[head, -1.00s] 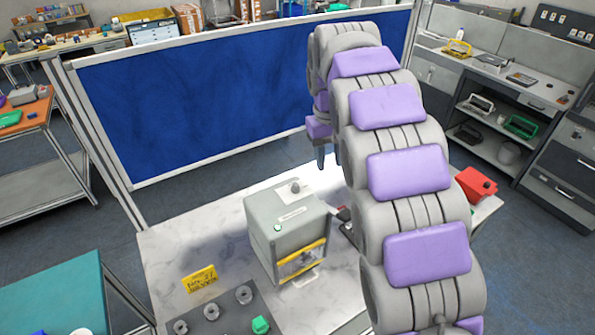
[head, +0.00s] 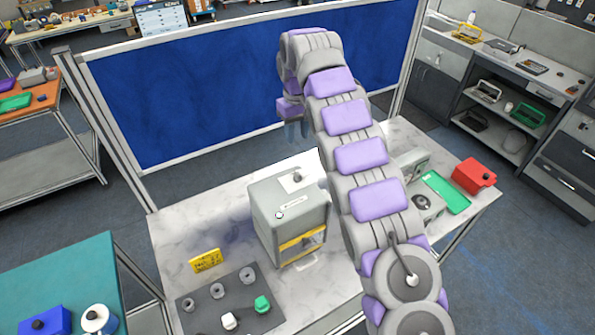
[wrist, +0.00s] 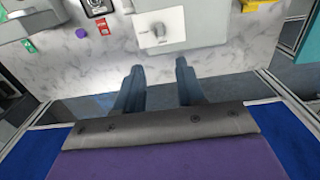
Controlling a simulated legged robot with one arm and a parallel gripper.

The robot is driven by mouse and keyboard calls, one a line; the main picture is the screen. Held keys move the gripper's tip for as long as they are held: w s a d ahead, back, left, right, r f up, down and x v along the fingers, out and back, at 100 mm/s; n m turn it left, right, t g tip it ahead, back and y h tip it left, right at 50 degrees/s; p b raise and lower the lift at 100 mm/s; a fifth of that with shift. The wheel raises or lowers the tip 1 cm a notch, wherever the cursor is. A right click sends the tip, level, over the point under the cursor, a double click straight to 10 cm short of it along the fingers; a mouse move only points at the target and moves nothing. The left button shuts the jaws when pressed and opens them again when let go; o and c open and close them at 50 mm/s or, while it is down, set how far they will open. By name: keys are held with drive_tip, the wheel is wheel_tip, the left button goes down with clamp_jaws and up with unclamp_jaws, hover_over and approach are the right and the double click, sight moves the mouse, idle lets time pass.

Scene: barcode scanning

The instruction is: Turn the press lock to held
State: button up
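The press (head: 285,215) is a grey box standing on the marble-topped table, with a yellow bar across its front. On its top is a pale plate with a small grey knob (head: 297,177), which I take as the press lock. The knob (wrist: 158,31) also shows in the wrist view, top centre, on the press top. My gripper (head: 294,138) is above and behind the press, fingers pointing down. In the wrist view my gripper (wrist: 159,68) has its two dark fingers apart, with nothing between them. The knob lies beyond the fingertips, untouched. Any lock marking is too small to read.
A yellow sign (head: 206,260) and a dark tray (head: 205,312) with rings and a green piece are at the front left. A green tray (head: 446,192) and red box (head: 473,176) are at the right. A blue panel (head: 250,80) stands behind the table.

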sight(297, 172)
wheel_tip(297, 172, down, 15)
drive_tip(key=shift+f+p, duration=0.15)
drive_tip(key=shift+p, duration=0.7)
drive_tip(key=shift+c, duration=0.4)
clamp_jaws()
